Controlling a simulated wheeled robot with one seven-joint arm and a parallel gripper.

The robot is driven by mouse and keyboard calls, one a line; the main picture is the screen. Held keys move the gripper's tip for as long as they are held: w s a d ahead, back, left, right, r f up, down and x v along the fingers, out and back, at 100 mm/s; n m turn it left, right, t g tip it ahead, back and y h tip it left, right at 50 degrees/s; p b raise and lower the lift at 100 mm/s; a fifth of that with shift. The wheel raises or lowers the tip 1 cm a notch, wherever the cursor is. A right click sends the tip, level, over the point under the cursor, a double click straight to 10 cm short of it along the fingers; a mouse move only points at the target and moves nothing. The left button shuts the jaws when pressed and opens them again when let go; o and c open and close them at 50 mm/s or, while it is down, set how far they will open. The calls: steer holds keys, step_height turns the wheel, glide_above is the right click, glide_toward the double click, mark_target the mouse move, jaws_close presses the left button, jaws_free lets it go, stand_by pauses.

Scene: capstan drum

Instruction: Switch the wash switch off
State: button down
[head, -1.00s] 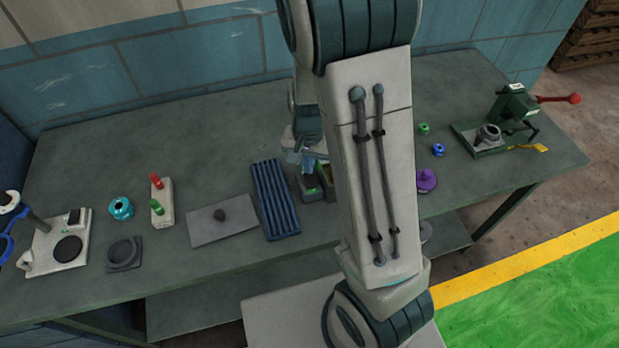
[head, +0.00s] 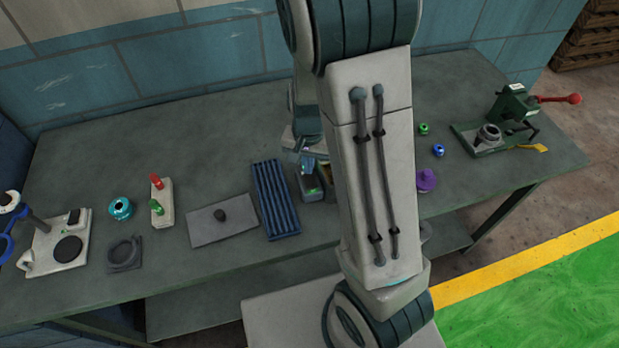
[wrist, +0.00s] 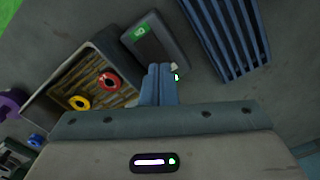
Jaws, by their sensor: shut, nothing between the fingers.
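A small dark grey box (head: 311,190) with a lit green mark stands on the bench, just right of the blue ribbed rack; I take it for the wash switch's unit. The wrist view shows the box (wrist: 155,42) with its green label at its far end. My gripper (wrist: 160,68) is shut and empty, its fingertips at the near end of this box. A small pale part and a green light show beside the fingertips. The fingers hide part of that end, so contact and the switch's position cannot be told. In the head view my gripper (head: 306,162) is over the box.
An open bin (wrist: 90,82) with red and yellow rings stands close beside the box. The blue rack (head: 275,200) is on the other side. A grey plate with a knob (head: 221,222) and a red-and-green button block (head: 162,204) lie further left. The bench behind is clear.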

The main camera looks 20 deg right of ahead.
steer(key=shift+f+b, duration=0.75)
steer(key=shift+f, duration=0.15)
stand_by(0.8)
step_height(320, 180, up, 7)
steer(key=p, duration=0.5)
steer(key=shift+p, duration=0.4)
stand_by(0.4)
